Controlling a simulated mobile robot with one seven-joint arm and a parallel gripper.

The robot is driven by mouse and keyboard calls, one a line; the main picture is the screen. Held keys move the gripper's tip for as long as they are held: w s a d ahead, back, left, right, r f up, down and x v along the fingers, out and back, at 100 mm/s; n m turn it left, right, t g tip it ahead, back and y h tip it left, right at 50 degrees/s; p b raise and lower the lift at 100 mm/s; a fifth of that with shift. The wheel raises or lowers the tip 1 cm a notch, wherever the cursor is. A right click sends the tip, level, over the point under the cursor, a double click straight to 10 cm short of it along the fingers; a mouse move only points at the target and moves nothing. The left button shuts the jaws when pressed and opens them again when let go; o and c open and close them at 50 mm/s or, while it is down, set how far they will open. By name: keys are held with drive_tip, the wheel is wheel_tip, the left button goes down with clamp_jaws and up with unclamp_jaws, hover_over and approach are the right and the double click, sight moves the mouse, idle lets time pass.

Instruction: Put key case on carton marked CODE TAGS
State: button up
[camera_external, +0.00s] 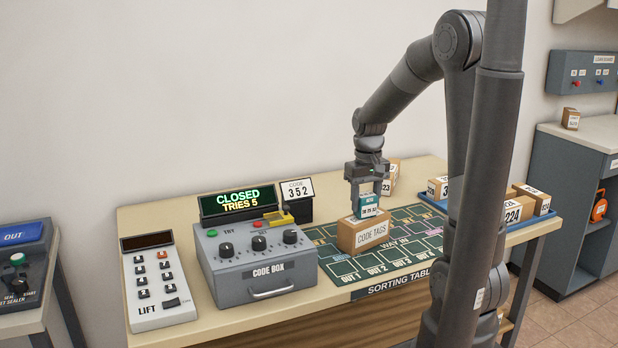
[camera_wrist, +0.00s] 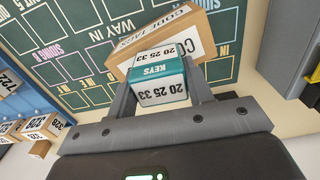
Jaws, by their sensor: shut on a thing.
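The key case (camera_external: 368,204) is a small teal box with a white number label. In the wrist view the key case (camera_wrist: 159,82) reads KEYS and 20 25 33. My gripper (camera_external: 367,188) is shut on it, with one finger on each side. The carton marked CODE TAGS (camera_external: 371,235) is a brown box on the sorting table's green mat. The key case is right at the carton's top; whether it touches is hard to tell. The carton also shows in the wrist view (camera_wrist: 206,42), behind the key case.
The grey code box (camera_external: 262,270) stands left of the carton, with a CLOSED, TRIES 5 display (camera_external: 238,201) behind it. A LIFT keypad (camera_external: 157,282) is at the far left of the table. Several numbered parcels stand at the right, some on a blue tray (camera_external: 431,203). The mat (camera_external: 340,268) is bare in front of the carton.

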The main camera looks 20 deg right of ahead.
sight(366, 194)
drive_tip(key=shift+f, duration=0.1)
drive_tip(key=o, duration=1)
drive_tip(key=shift+o, duration=0.2)
wheel_tip(366, 194, up, 11)
drive_tip(key=shift+r, duration=0.2)
drive_tip(key=s+a+r+t, duration=0.2)
drive_tip(key=s+t, duration=0.3)
drive_tip(key=s, duration=1.2)
drive_tip(key=shift+s+a+t, duration=0.25)
drive_tip(key=shift+a+t, duration=0.05)
drive_tip(key=shift+a, duration=0.2)
